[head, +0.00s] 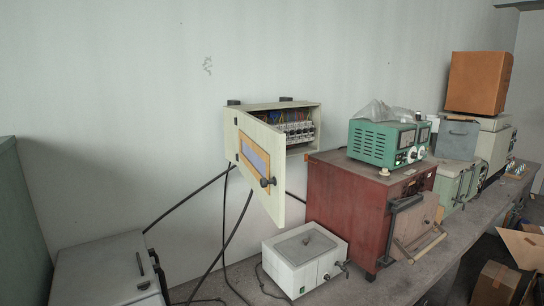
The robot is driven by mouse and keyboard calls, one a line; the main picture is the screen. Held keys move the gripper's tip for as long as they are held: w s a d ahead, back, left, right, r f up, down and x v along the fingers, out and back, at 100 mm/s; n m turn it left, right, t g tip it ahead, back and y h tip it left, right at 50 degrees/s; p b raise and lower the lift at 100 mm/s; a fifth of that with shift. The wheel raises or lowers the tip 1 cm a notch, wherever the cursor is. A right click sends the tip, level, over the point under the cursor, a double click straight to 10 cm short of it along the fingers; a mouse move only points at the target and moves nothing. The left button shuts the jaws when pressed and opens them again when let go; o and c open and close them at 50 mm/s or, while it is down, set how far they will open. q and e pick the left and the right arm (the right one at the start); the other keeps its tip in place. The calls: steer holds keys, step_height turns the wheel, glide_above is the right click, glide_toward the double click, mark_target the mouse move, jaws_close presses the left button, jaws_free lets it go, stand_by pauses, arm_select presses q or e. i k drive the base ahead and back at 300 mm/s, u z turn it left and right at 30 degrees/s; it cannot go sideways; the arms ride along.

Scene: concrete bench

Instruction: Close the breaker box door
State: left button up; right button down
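The breaker box (308,111) is a cream box on the wall, left of the picture's middle. Its door (245,150) stands wide open, hinged at the box's left side and swung out toward me. The door has an orange-framed bluish panel and a dark knob (265,182) near its lower free edge. Breakers and coloured wires (298,131) show inside the box. Neither of my grippers is in the head view.
A red cabinet (345,205) with a green instrument (381,142) on it stands close to the right of the door. A small white box (289,269) sits on the bench below. Black cables hang from the box. The wall left of the door is clear.

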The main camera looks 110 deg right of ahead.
mark_target(263, 152)
steer(key=z, duration=3.7)
